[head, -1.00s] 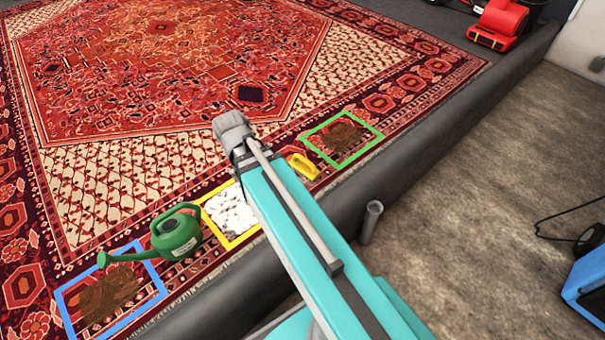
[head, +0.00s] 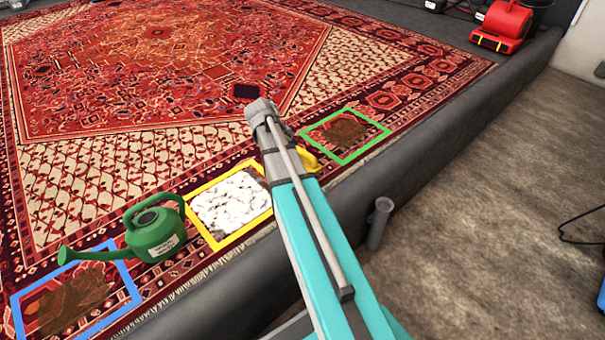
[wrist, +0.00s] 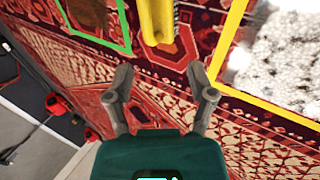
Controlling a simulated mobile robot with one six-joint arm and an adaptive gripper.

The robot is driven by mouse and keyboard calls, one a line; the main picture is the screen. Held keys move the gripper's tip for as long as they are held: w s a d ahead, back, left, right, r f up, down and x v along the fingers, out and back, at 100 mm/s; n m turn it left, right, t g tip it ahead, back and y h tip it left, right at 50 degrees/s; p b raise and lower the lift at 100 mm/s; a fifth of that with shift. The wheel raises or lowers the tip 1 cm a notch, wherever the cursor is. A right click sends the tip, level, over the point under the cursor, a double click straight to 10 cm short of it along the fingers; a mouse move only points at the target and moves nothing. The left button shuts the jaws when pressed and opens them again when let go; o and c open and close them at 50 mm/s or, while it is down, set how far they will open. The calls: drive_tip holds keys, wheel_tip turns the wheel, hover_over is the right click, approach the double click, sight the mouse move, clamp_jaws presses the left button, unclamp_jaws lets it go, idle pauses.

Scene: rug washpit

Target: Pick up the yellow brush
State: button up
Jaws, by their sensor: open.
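The yellow brush (head: 309,160) lies on the rug between the yellow frame and the green frame. In the head view my arm hides part of it. In the wrist view the yellow brush (wrist: 157,20) shows at the top edge, partly cut off, with dark bristles along its right side. My gripper (wrist: 161,75) is open and empty; its two fingers point toward the brush, which lies beyond the fingertips. In the head view my arm reaches over the rug, and the fingers cannot be made out there.
A green watering can (head: 155,233) stands between the blue frame (head: 125,275) and the yellow frame (head: 220,243), which surrounds white foam. The green frame (head: 345,161) surrounds a brown stain. A dark raised curb (head: 420,155) borders the rug (head: 90,190). A red blower (head: 503,25) stands far right.

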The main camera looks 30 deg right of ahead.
sight(304, 152)
drive_tip(key=shift+h, duration=0.4)
drive_tip(key=d+f, duration=0.1)
drive_tip(key=w+d+f+b, duration=0.1)
drive_tip(key=d, duration=0.1)
drive_tip(key=shift+w+d+b, duration=0.15)
drive_tip(key=shift+d+b, duration=0.05)
drive_tip(key=shift+b, duration=0.1)
drive_tip(key=shift+f, duration=0.1)
drive_tip(key=shift+b+x, duration=3.6)
drive_tip(key=shift+x, duration=0.65)
